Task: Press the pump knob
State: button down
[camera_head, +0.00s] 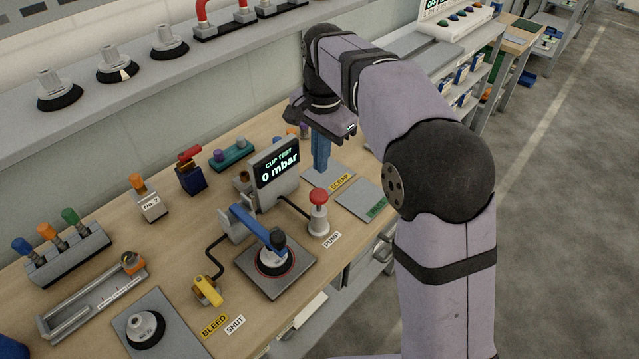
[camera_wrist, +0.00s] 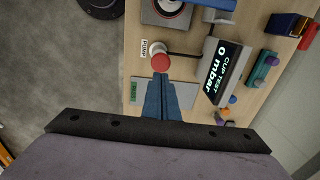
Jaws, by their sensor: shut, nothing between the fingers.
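The pump knob (camera_head: 318,195) is a red mushroom cap on a pale post, beside the PUMP label on the wooden bench. Its red cap (camera_wrist: 161,62) also shows in the wrist view, just beyond my fingertips. My gripper (camera_head: 321,168) has blue fingers, shut together with nothing between them, pointing down over the SCRAP plate. In the head view it is behind the knob and apart from it. The wrist view shows the shut fingers (camera_wrist: 161,78) in line with the cap. The cup test display (camera_head: 277,170) reads 0 mbar.
A blue lever (camera_head: 258,228) reaches over a cup on the dark test plate (camera_head: 272,289), left of the knob. A yellow bleed lever (camera_head: 208,291) lies at the front. A green-labelled plate (camera_head: 362,203) is to the right of the knob. The display stands close behind the knob.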

aim_at(320, 197)
jog(key=f, duration=0.3)
jog(key=f+p, duration=0.1)
jog(key=f, duration=0.2)
jog(key=f+p, duration=0.1)
jog(key=f, duration=0.1)
jog(key=shift+w+a+f, duration=0.1)
jog(key=shift+w+f, duration=0.2)
jog(key=shift+f, duration=0.25)
notch_tip(320, 197, down, 4)
jog(key=shift+r+b, duration=0.1)
jog(key=shift+b, duration=0.8)
jog(key=shift+s+r, duration=0.1)
jog(key=shift+s, duration=0.05)
jog(key=shift+r+p, duration=0.55)
jog(key=shift+p, duration=0.15)
notch_tip(320, 197, up, 13)
jog(key=shift+s+r, duration=0.15)
jog(key=shift+s, duration=0.2)
